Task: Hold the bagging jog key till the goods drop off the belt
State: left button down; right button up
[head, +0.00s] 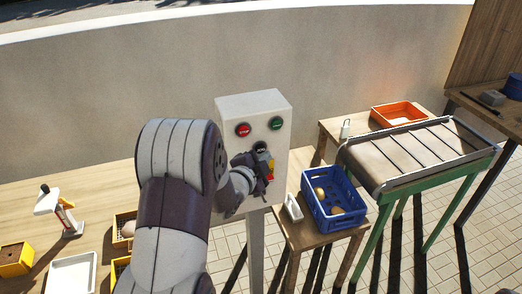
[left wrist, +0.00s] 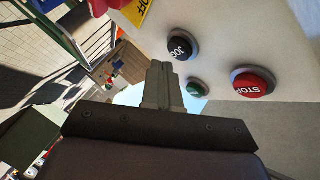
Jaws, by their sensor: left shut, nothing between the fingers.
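The white control box (head: 253,105) stands on a post in the head view. It carries a red STOP button (head: 243,130), a green button (head: 276,123) and the black JOG key, which reads clearly in the left wrist view (left wrist: 181,48). My left gripper (head: 262,158) is shut and empty at the box front, just below the key. In the left wrist view its fingertips (left wrist: 159,68) appear beside the key; I cannot tell whether they touch. The conveyor belt (head: 395,160) on its green frame looks bare. A blue crate (head: 343,221) with potatoes stands by its lower end.
A red and yellow OFF switch (head: 270,170) is close to my gripper. An orange tray (head: 386,109) sits behind the belt. A white scanner-like device (head: 60,210), a white tray (head: 72,274) and yellow bins (head: 15,262) are on the left table.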

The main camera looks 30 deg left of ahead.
pick_arm(q)
jog(key=s+d+b, duration=0.1)
jog(key=s+d, duration=0.2)
jog(key=shift+s+d, duration=0.1)
jog(key=shift+d, duration=0.3)
dwell(1.1)
jog(key=s+d+f+n+g, duration=0.1)
jog(key=s+f+n+g, duration=0.8)
jog(key=s+f+g, duration=0.15)
jog(key=s+d+r+n+g+h, duration=0.1)
jog(key=s+d+g, duration=0.2)
jog(key=s+d, duration=0.4)
jog(key=d, duration=0.3)
jog(key=shift+s+r, duration=0.2)
jog(key=shift+r, duration=0.15)
